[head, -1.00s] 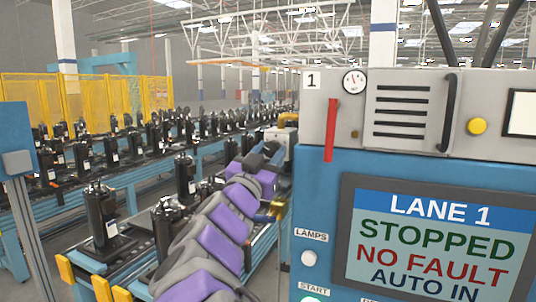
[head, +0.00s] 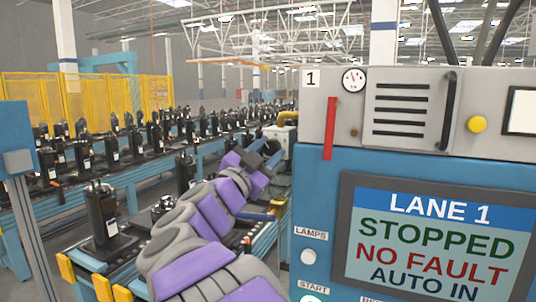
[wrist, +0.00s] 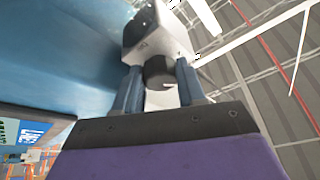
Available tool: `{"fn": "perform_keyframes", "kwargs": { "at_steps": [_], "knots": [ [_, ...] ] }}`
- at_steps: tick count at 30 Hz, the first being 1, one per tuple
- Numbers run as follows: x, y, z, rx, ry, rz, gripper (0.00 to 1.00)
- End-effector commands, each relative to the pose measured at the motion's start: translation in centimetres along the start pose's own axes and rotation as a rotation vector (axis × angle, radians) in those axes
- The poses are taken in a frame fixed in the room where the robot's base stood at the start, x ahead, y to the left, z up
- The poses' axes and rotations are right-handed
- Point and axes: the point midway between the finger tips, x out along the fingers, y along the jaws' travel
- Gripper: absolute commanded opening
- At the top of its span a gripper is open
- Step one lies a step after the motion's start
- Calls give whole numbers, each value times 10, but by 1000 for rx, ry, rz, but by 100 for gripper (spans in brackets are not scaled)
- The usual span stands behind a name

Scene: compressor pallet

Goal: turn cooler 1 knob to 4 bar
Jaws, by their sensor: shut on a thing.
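A dark round knob (wrist: 158,72) sits under a white regulator body (wrist: 166,38) in the wrist view. My gripper (wrist: 160,80) has its two blue fingers on either side of the knob and is shut on it. In the head view my gripper (head: 268,152) is small, beside a white box (head: 283,141) at the left side of the lane 1 cabinet; the knob is hidden there. A round gauge (head: 354,80) sits beside the "1" label (head: 311,80) on the grey cooler unit (head: 405,112). Its needle is too small to read surely.
The blue cabinet (head: 325,225) with its "LANE 1 STOPPED" screen (head: 440,238) fills the right side. A conveyor (head: 135,178) with black compressors runs along the left, and a yellow fence (head: 95,95) stands behind.

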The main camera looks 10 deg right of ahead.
Motion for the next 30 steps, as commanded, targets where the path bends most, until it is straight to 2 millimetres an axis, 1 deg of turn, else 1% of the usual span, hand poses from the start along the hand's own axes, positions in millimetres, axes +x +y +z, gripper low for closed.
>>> {"fn": "perform_keyframes", "kwargs": {
  "at_steps": [1, 6, 15, 24, 30],
  "knots": [
    [-2, -3, 0, 45, 2, 10, 9],
    [-1, -3, -2, 197, 9, 73, 9],
    [-2, -4, -2, 418, 18, 165, 9],
    [-1, -4, -4, 554, 23, 218, 9],
    [-1, -4, -4, 588, 25, 234, 9]
  ]
}}
